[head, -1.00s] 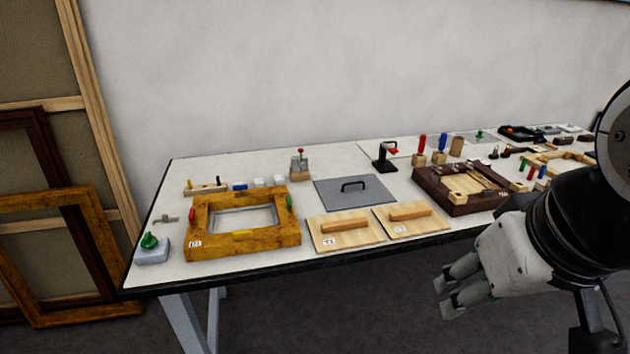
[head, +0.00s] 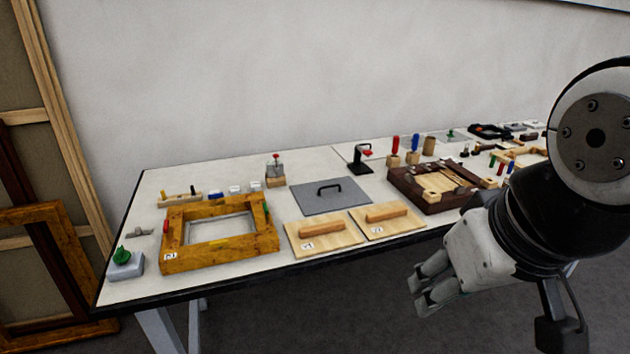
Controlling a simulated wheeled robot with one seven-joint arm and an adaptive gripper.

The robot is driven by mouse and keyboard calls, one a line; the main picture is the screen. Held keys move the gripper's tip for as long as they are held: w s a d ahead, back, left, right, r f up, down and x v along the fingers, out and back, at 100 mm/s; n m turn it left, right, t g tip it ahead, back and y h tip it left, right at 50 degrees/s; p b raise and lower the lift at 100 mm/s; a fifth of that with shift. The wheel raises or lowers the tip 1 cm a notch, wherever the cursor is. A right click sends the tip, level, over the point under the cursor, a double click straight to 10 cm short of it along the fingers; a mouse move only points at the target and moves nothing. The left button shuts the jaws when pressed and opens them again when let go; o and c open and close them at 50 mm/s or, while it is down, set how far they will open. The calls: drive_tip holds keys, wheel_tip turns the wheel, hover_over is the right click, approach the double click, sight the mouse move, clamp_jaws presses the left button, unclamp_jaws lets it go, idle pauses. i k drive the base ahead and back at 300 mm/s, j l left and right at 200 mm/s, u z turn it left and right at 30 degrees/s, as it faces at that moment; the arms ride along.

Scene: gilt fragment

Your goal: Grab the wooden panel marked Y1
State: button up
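Two light wooden panels lie side by side near the front edge of the table. Each has a raised wooden bar handle and a small white label. The left panel (head: 341,240) and the right panel (head: 402,227) look alike. Their labels are too small to read surely, so I cannot tell which one is Y1. My gripper (head: 420,294) is in front of the table, to the right of and apart from both panels. Its two fingers point left with a gap between them, and nothing shows in it.
A yellow-brown wooden frame (head: 172,250) lies left of the panels. A grey plate with a black handle (head: 350,204) lies behind them, and a dark brown frame (head: 400,183) to the right. The table (head: 210,277) has a black front edge. Large frames (head: 45,300) lean at left.

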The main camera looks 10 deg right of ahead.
sight(320, 235)
drive_tip(key=i+j+z, duration=0.15)
drive_tip(key=i+j, duration=0.2)
drive_tip(key=i+j+z, duration=0.1)
drive_tip(key=i+j, duration=0.25)
drive_tip(key=j, duration=0.2)
